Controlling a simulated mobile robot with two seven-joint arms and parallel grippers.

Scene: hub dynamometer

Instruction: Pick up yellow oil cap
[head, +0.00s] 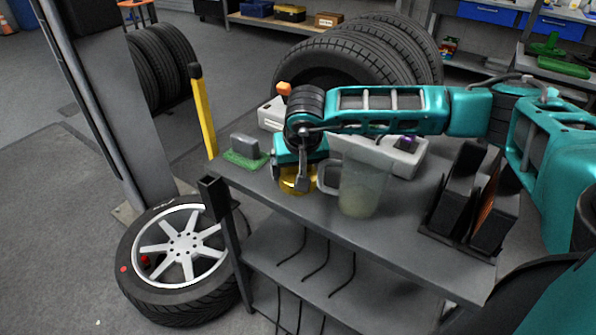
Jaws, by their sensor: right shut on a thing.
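The yellow oil cap (289,184) is near the left end of the grey cart's top (335,222), partly hidden by my right gripper. My right gripper (302,186) reaches down over it from above and is shut on it. I cannot tell whether the cap touches the cart top. My left gripper is not in the head view.
A clear jug (364,182) stands just right of the gripper. A grey block on a green base (244,152) is to the left. Black upright holders (466,205) stand at the right. A wheel (180,258) lies on the floor; tyres (350,62) stand behind.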

